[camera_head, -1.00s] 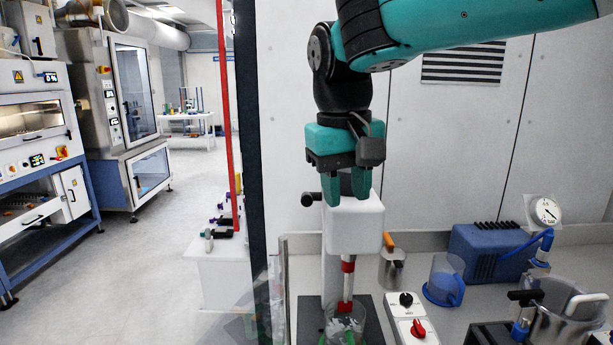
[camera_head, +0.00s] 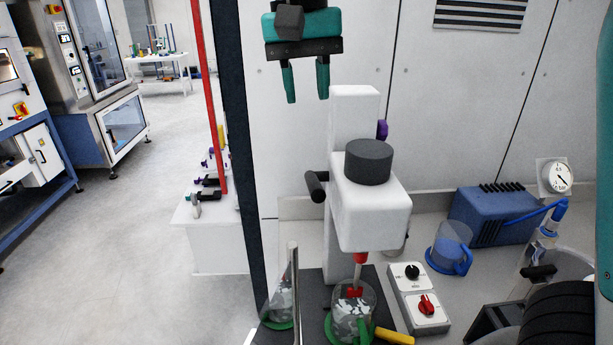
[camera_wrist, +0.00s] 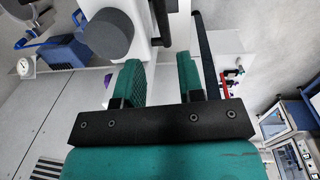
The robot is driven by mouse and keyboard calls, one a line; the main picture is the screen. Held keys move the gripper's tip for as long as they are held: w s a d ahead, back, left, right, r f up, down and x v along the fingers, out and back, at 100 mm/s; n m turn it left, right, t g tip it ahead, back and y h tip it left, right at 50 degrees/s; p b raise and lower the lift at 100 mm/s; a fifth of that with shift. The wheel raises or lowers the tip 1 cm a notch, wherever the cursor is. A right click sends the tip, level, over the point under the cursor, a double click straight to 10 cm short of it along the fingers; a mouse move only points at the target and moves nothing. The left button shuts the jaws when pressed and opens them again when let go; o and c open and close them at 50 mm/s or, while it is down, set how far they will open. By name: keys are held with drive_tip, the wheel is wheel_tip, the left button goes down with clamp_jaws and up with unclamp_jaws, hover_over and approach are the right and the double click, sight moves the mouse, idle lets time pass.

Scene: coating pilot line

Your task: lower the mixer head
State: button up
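The white mixer head (camera_head: 371,208) is on its white column (camera_head: 353,112), with a dark grey round cap (camera_head: 368,162) on top and a black knob (camera_head: 316,187) at its left side. A shaft with a red stirrer (camera_head: 356,291) reaches down into a clear beaker (camera_head: 353,312) of grey and white pieces on a dark base plate. My gripper (camera_head: 307,95) is open and empty, above and behind the head, apart from it. In the wrist view, my gripper (camera_wrist: 163,80) has its fingers apart, and the round cap (camera_wrist: 108,33) lies up and left of them.
A control box (camera_head: 420,299) with a black and a red knob stands right of the mixer. A flask (camera_head: 281,298) and a thin upright rod stand left. A blue-handled jug (camera_head: 450,250), a blue unit (camera_head: 490,215) and a gauge (camera_head: 557,178) are farther right. A dark post (camera_head: 237,150) rises left.

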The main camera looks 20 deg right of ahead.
sight(315, 183)
drive_tip(key=f+b, duration=0.1)
drive_tip(key=f, duration=0.4)
drive_tip(key=d+f+b, duration=0.1)
drive_tip(key=f, duration=0.5)
drive_tip(key=f+b, duration=0.1)
drive_tip(key=f, duration=0.5)
drive_tip(key=shift+s+d+f, duration=0.1)
drive_tip(key=shift+s+d, duration=0.1)
drive_tip(key=shift+d, duration=0.1)
